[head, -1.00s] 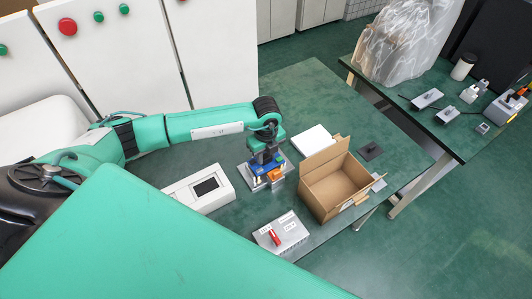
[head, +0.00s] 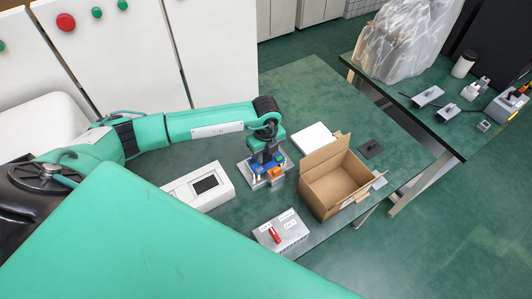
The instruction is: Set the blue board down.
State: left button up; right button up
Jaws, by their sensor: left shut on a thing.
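The blue board (head: 256,169) is small and partly hidden under my left gripper. My left gripper (head: 266,164) points down and is shut on the board. The board is at a light grey metal fixture (head: 251,180) on the green table, with an orange block (head: 276,174) at its front right. I cannot tell whether the board touches the fixture or hangs just above it. My right gripper is not in view.
An open cardboard box (head: 330,187) stands right of the fixture, with a white flat box (head: 313,137) behind it. A white device with a dark screen (head: 198,187) is at left. A grey box with a red switch (head: 282,232) is in front.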

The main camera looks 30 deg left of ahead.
pick_arm(q)
jog(key=shift+f, duration=0.2)
jog(key=o, duration=1.1)
jog(key=shift+c, duration=0.2)
jog(key=shift+r, duration=0.1)
jog(key=shift+r, duration=0.35)
notch_tip(320, 180, up, 13)
jog(key=b, duration=0.3)
